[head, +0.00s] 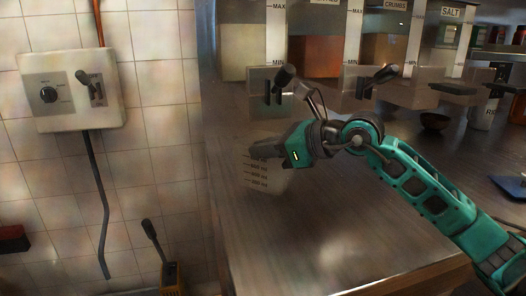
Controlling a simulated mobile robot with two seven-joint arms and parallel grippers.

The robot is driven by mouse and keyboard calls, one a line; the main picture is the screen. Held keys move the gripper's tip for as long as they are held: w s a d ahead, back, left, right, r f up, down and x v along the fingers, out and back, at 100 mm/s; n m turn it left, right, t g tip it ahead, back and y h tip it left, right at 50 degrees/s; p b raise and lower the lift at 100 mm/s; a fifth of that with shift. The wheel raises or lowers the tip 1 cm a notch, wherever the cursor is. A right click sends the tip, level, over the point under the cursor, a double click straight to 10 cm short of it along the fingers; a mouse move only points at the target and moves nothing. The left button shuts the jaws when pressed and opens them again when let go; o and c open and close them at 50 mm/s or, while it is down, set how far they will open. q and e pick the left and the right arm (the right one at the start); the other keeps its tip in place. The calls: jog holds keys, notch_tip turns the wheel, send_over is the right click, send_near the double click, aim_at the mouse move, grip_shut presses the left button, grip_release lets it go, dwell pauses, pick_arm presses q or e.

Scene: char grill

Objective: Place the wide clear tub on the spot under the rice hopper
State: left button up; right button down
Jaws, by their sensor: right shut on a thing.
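The wide clear tub (262,178) is see-through with dark level marks on its side. It is at the left end of the steel counter, and I cannot tell whether it touches the counter. My right gripper (264,150) reaches in from the right and is shut on the tub's upper part. The leftmost hopper (240,55) holds pale contents and hangs at the back, behind and above the tub. Its name label is not in view, so I cannot confirm that it is the rice hopper. The spot under it cannot be made out. My left gripper is not in view.
More hoppers stand to the right, including an orange-filled one (315,55) and ones marked CRUMBS and SALT (448,30). Dark levers (285,75) stick out in front. A small dark bowl (434,121) sits at the back right. The front of the counter (310,235) is clear.

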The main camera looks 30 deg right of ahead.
jog(key=shift+w+f, duration=0.15)
jog(key=shift+f, duration=0.6)
jog(key=shift+a, duration=0.1)
jog(key=shift+f+b, duration=0.1)
jog(key=shift+b, duration=0.2)
jog(key=shift+f, duration=0.15)
jog(key=c, duration=1.3)
grip_release()
